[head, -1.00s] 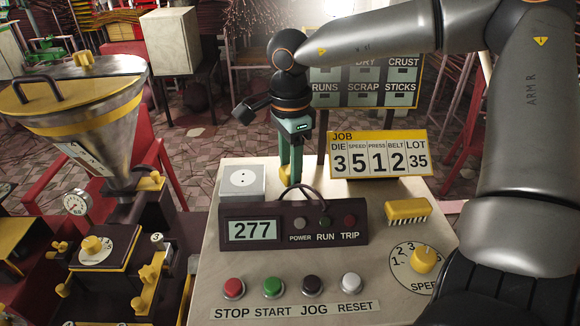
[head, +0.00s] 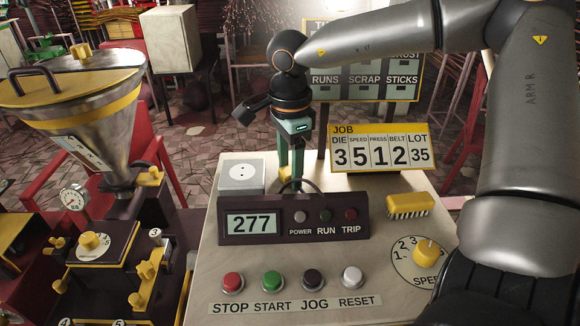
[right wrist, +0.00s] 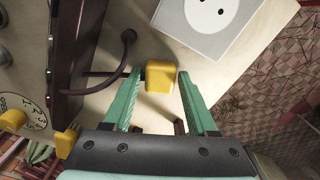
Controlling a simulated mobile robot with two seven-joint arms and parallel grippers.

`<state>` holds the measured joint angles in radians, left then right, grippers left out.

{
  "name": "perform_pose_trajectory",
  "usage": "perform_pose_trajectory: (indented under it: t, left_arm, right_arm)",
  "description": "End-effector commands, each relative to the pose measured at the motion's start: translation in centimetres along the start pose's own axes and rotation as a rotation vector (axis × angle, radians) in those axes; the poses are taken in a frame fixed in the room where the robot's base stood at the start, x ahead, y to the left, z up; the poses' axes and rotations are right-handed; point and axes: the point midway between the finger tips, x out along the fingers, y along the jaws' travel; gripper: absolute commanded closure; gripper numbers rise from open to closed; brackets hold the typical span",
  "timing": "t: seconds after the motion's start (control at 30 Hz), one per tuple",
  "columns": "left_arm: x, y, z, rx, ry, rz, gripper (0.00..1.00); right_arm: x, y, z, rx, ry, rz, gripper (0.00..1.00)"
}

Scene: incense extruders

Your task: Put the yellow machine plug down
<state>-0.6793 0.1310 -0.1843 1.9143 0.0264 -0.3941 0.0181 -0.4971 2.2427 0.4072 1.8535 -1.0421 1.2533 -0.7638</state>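The yellow machine plug (right wrist: 160,77) is a small block beside the white socket box, at the back of the pale panel top. In the right wrist view it lies between my right gripper's green fingertips (right wrist: 160,73), with a narrow gap at each side. The right gripper is open around it. In the head view the right gripper (head: 291,178) points down behind the dark display box, and only a bit of the plug (head: 284,173) shows past the fingers. My left gripper is out of view.
A white socket box (head: 241,177) stands left of the right gripper. The display box (head: 293,218) reading 277 stands in front, and a dark cable (right wrist: 127,55) loops behind it. A yellow brush (head: 408,206), a job sign (head: 380,149) and a hopper machine (head: 85,105) are nearby.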

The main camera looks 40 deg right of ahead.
Motion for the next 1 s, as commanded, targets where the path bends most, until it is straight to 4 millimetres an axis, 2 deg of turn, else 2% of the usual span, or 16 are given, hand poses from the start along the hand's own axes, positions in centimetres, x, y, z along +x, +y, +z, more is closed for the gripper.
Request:
perform_pose_trajectory:
  t: [0.03, 0.1, 0.13, 0.37, 0.57, 0.67, 0.8, 1.0]
  left_arm:
    - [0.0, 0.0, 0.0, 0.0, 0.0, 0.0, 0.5]
    - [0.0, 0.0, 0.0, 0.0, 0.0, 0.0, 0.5]
    - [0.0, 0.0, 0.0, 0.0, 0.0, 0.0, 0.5]
    - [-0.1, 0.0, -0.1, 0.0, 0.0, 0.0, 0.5]
    - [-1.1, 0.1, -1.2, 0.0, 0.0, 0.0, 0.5]
    - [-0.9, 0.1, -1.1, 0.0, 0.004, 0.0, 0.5]
    - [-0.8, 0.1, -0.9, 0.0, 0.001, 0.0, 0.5]
    - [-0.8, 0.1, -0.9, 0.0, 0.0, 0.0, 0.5]
  right_arm:
    - [0.0, 0.0, 0.0, 0.0, 0.0, 0.0, 0.35]
    - [0.0, 0.0, 0.0, 0.0, 0.0, 0.0, 0.27]
    - [0.0, 0.0, 0.0, 0.0, 0.0, 0.0, 0.26]
    - [-0.1, 0.0, 0.0, 0.0, 0.0, 0.0, 0.26]
    - [-1.5, 0.0, 0.0, 0.0, 0.0, 0.001, 0.26]
    - [-3.0, -0.1, 0.0, 0.001, 0.0, -0.006, 0.26]
    - [-6.5, -0.1, 0.0, 0.001, 0.001, -0.006, 0.26]
    - [-10.6, 0.0, 0.1, 0.001, -0.001, -0.004, 0.26]
